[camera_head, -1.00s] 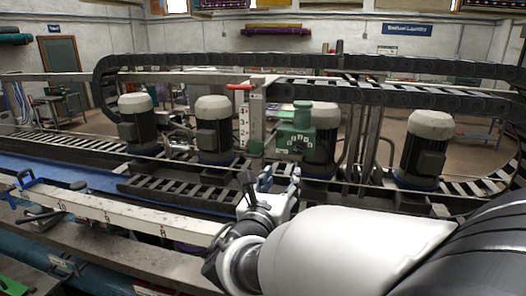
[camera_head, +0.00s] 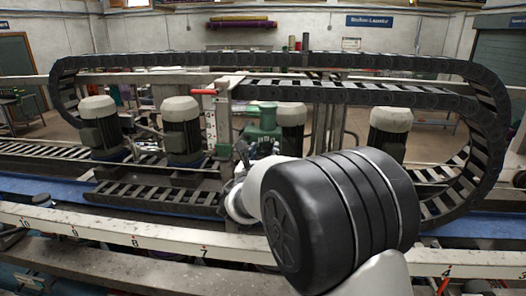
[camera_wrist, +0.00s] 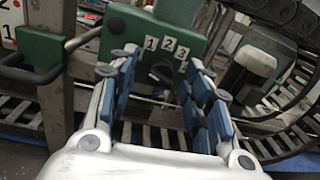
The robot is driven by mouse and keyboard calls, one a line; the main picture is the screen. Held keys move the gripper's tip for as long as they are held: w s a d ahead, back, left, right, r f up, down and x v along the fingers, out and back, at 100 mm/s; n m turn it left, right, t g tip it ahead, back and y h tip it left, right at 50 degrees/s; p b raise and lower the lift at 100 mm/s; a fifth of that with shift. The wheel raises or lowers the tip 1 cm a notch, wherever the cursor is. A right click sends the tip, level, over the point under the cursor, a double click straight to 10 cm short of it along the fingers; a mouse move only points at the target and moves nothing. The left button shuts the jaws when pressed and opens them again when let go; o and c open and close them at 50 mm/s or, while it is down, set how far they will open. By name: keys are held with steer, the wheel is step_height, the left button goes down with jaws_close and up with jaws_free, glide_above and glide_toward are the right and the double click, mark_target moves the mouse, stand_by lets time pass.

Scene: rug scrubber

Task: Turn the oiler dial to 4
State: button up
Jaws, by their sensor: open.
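The green oiler (camera_head: 263,120) stands among the motors in the head view, partly hidden by my arm. In the wrist view its green housing (camera_wrist: 125,30) carries white number plates (camera_wrist: 166,45) reading 1, 2 and 3; a 4 cannot be made out. A dark round shape below the plates (camera_wrist: 161,73) may be the dial; its pointer is not clear. My gripper (camera_wrist: 163,74) is open, with blue-padded fingers on either side of this shape, and nothing is visibly held. I cannot tell whether the fingers touch it. In the head view my arm hides most of the gripper.
A white post with a red handle (camera_head: 206,91) stands left of the oiler. Grey-capped motors (camera_head: 182,125) stand on both sides. A black cable chain (camera_head: 300,62) arches above and behind. A white numbered rail (camera_head: 130,236) runs across the front.

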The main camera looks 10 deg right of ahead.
steer(key=shift+c, duration=0.2)
steer(key=c, duration=1)
